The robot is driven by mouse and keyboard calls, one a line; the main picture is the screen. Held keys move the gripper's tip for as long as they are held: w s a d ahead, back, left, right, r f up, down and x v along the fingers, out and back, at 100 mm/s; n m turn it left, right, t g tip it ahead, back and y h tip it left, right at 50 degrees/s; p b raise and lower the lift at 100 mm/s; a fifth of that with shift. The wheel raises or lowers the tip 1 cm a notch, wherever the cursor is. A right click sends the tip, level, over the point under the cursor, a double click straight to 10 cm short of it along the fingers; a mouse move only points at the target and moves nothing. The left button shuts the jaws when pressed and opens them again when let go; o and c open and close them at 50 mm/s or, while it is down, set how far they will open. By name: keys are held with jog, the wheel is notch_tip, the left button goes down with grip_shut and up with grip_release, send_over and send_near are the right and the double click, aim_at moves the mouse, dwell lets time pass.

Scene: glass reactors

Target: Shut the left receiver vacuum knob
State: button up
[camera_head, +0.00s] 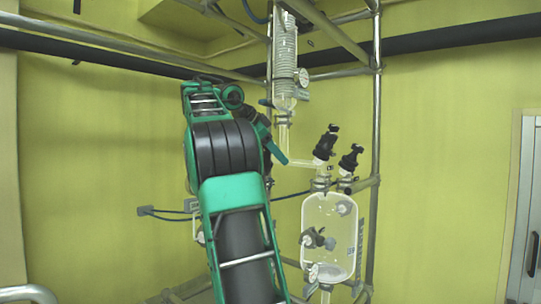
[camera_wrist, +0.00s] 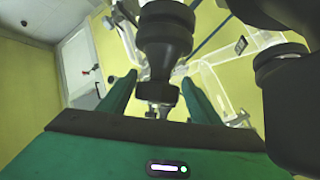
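My gripper (camera_wrist: 159,79) is open, with its two green fingers spread either side of a black valve knob. The black knob (camera_wrist: 164,38) fills the upper middle of the wrist view, its narrower lower part between the fingers. Gaps show between it and both fingers, so I see no contact. In the head view, my gripper (camera_head: 276,150) is at the end of my raised arm, by the glass column. My arm covers most of the left receiver there; only a sliver of glass (camera_head: 200,236) shows. Its knob is hidden in that view.
The right glass receiver (camera_head: 330,235) stands right of my arm, with two black valve knobs (camera_head: 325,143) above it. A coiled glass condenser (camera_head: 285,50) rises above. Metal frame poles (camera_head: 376,110) stand close by. A door (camera_head: 529,200) is at the far right.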

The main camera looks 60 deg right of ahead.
jog(key=v, duration=1)
jog(key=shift+a+r, duration=0.2)
jog(key=shift+a, duration=0.15)
dwell(0.4)
jog(key=shift+w, duration=0.1)
